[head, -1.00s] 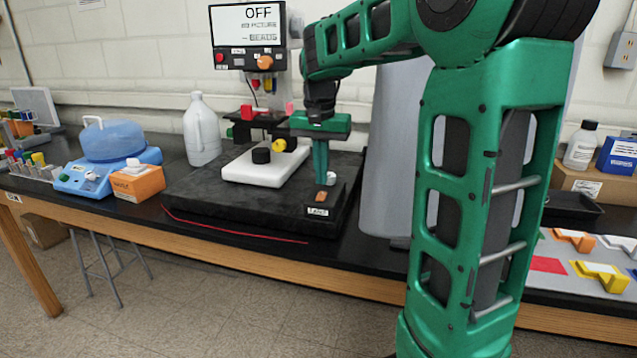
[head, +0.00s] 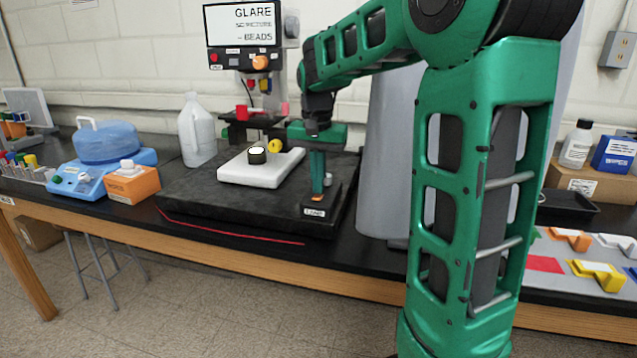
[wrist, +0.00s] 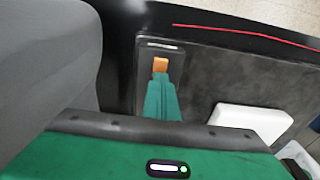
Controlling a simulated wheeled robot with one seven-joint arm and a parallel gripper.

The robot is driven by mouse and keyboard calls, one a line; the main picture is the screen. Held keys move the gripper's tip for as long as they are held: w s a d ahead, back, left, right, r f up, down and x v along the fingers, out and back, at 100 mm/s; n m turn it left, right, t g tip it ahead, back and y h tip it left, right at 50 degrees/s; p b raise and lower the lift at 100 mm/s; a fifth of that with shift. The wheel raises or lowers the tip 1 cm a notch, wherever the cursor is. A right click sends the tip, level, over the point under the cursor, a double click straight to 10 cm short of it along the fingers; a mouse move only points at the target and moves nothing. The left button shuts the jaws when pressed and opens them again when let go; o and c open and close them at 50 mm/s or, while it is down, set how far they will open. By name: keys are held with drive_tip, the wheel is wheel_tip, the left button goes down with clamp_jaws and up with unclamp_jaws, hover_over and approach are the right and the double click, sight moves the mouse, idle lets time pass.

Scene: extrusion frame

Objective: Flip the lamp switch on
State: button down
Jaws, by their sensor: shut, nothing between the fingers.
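The lamp switch is an orange rocker in a small dark box (head: 336,193) with a white label (head: 314,212), at the front right of the black slab. In the wrist view the orange rocker (wrist: 160,64) shows just beyond my fingertips. My gripper (head: 317,198) points down over the box, its green fingers shut and empty, with their tips at or against the rocker. In the head view the fingers mostly hide the rocker. The display (head: 240,25) reads "GLARE". The black round piece on the white block (head: 235,172) has a bright white top (head: 257,150).
The black slab (head: 215,208) fills the bench middle, a red line (head: 235,234) along its front. A grey column (head: 388,150) stands close right of my gripper. A white jug (head: 196,135), blue device (head: 75,180) and orange box (head: 135,187) stand left.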

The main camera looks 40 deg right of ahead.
sight(317, 197)
drive_tip(key=shift+s+a+f, duration=0.1)
drive_tip(key=shift+f, duration=0.05)
drive_tip(key=shift+s+a, duration=0.45)
drive_tip(key=shift+a, duration=0.15)
drive_tip(key=shift+r, duration=0.25)
wheel_tip(317, 197, up, 14)
drive_tip(key=a, duration=0.1)
drive_tip(key=shift+s+a+f, duration=0.15)
drive_tip(key=shift+s, duration=0.3)
drive_tip(key=shift+w+d, duration=0.35)
drive_tip(key=shift+d, duration=0.25)
